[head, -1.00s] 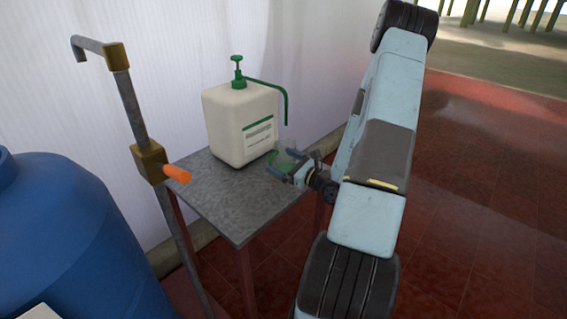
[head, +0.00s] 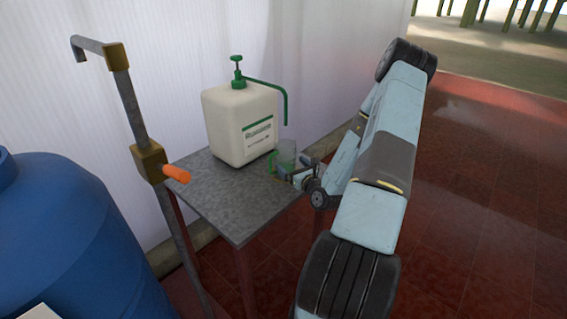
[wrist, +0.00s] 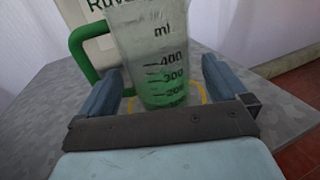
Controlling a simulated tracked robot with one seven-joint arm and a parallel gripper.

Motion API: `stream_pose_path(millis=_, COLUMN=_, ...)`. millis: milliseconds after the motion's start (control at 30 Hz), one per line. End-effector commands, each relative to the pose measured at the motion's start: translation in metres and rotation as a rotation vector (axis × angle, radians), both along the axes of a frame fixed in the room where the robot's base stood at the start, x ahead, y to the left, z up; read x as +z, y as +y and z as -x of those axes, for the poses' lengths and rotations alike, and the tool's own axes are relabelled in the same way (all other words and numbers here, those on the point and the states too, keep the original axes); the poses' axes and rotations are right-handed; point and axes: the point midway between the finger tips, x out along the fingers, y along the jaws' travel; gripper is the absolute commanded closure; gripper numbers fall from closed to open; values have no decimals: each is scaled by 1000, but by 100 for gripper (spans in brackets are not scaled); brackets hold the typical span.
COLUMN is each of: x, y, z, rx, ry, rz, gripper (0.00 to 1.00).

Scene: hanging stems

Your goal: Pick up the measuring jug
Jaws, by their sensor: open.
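The measuring jug (wrist: 160,58) is clear, with dark graduation marks, a green tint low down and a green handle on its left in the wrist view. It stands upright on the small grey table (head: 235,205), under the pump's spout, and also shows in the head view (head: 286,152). My gripper (wrist: 160,88) is open, with one blue finger on each side of the jug's lower part. A gap shows between the left finger and the jug. My gripper (head: 290,172) partly hides the jug's base in the head view.
A white canister (head: 240,122) with a green pump and spout stands just behind the jug. A standpipe (head: 130,105) with an orange handle and a blue barrel (head: 75,240) are at left. A pale corrugated wall (head: 330,60) is behind. The table's front part is bare.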

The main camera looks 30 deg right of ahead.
Motion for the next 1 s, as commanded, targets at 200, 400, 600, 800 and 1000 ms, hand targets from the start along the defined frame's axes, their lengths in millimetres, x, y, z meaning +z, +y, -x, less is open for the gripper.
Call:
stream_pose_path(millis=200, x=0, y=1, z=-10, rx=2, ry=1, rz=-1, gripper=0)
stream_pose_path(millis=400, x=6, y=4, z=-27, rx=2, ry=-1, rz=0, gripper=0)
stream_pose_path(millis=600, x=8, y=5, z=-54, rx=1, ry=-1, rz=0, gripper=0)
stream_pose_path(millis=800, x=8, y=5, z=-61, rx=1, ry=1, rz=-1, gripper=0)
stream_pose_path(millis=1000, x=8, y=5, z=-60, rx=1, ry=1, rz=-1, gripper=10)
